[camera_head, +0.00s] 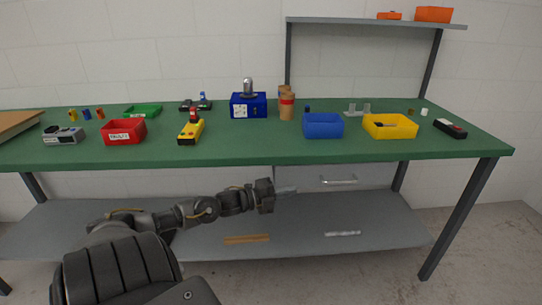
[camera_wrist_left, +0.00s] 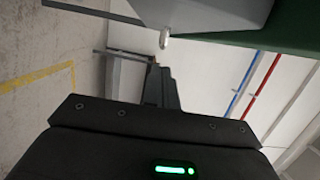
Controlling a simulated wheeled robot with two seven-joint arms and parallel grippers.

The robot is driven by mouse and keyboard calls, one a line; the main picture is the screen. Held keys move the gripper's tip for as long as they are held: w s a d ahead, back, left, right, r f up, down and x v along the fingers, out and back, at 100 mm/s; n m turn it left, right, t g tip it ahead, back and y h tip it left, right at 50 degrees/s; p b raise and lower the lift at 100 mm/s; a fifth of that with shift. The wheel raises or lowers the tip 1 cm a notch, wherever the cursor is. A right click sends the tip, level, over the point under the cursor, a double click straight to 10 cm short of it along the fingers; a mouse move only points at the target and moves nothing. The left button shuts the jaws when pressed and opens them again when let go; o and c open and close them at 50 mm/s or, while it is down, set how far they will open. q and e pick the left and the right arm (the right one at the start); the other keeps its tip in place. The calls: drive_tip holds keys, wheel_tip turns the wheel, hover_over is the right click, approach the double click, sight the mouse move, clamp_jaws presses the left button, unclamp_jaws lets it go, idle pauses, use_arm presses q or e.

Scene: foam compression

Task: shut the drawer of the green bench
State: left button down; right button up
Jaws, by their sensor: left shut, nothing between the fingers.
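The green bench (camera_head: 240,152) stands in front of me. Its grey drawer (camera_head: 372,175) with a silver bar handle (camera_head: 338,181) shows under the front edge of the top, right of centre. The bench top hides the drawer's upper part, and I cannot tell how far it is out. My left gripper (camera_head: 287,189) is shut and empty, below the bench edge and left of the handle. In the left wrist view the shut fingers (camera_wrist_left: 161,85) show below a grey box-like part, likely the drawer (camera_wrist_left: 215,14), with a silver piece (camera_wrist_left: 164,40) at its edge. My right gripper is not in view.
A grey lower shelf (camera_head: 380,225) runs under the bench, with a wooden strip (camera_head: 246,239) on it. A bench leg (camera_head: 459,217) stands at the right. Red (camera_head: 125,131), blue (camera_head: 322,125) and yellow (camera_head: 390,127) bins stand on top.

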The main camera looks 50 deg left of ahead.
use_arm(q)
drive_tip(key=shift+v, duration=2.55)
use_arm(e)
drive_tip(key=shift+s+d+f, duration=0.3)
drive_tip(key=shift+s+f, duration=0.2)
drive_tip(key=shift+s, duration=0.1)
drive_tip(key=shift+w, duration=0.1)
